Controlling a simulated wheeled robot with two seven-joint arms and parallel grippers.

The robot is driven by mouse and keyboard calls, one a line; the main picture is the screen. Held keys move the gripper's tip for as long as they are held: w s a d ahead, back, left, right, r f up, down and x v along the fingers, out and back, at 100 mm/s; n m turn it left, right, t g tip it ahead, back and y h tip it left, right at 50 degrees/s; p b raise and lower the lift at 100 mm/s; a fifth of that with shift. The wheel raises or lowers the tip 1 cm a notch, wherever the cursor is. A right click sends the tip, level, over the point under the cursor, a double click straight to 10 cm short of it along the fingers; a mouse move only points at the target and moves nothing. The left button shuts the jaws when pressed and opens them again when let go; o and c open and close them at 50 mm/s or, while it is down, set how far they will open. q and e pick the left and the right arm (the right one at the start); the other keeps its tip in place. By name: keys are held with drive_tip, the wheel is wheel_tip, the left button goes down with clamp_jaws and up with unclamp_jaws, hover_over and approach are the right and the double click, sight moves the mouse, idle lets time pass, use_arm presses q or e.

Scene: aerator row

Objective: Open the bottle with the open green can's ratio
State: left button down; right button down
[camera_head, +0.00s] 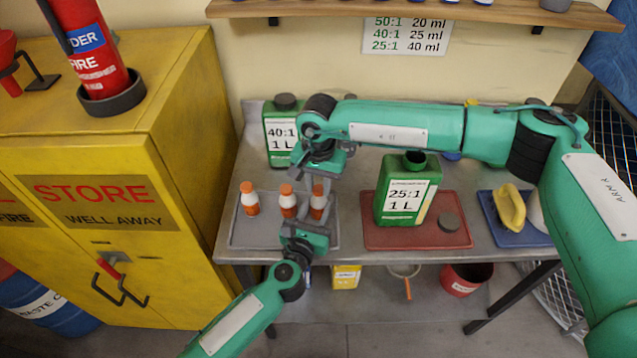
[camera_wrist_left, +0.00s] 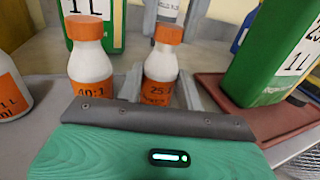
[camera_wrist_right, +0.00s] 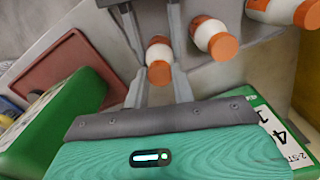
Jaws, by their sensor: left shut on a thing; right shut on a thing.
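The open green can (camera_head: 407,190) reads 25:1 and stands on a red tray (camera_head: 375,237), its dark cap (camera_head: 448,222) lying beside it. A white bottle with an orange label and orange cap (camera_head: 317,203) stands rightmost of three on a grey tray (camera_head: 265,238). In the left wrist view this bottle (camera_wrist_left: 158,68) reads 25:1. My left gripper (camera_head: 316,217) is shut on its body. My right gripper (camera_head: 319,182) is shut on its cap (camera_wrist_right: 159,74), which sits on the bottle. Beside it stands the 40:1 bottle (camera_wrist_left: 90,68). The leftmost bottle (camera_head: 249,199) is partly cropped in the left wrist view.
A closed green 40:1 can (camera_head: 279,135) stands behind the grey tray. A yellow cabinet (camera_head: 190,170) borders the bench at left. A ratio card (camera_head: 408,36) hangs on the wall.

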sight(319, 189)
drive_tip(key=n, duration=1.3)
drive_tip(key=shift+r, duration=0.1)
drive_tip(key=shift+r, duration=0.15)
drive_tip(key=shift+r, duration=0.95)
drive_tip(key=shift+r, duration=2)
use_arm(q)
drive_tip(key=c, duration=0.8)
unclamp_jaws()
drive_tip(key=shift+c, duration=0.2)
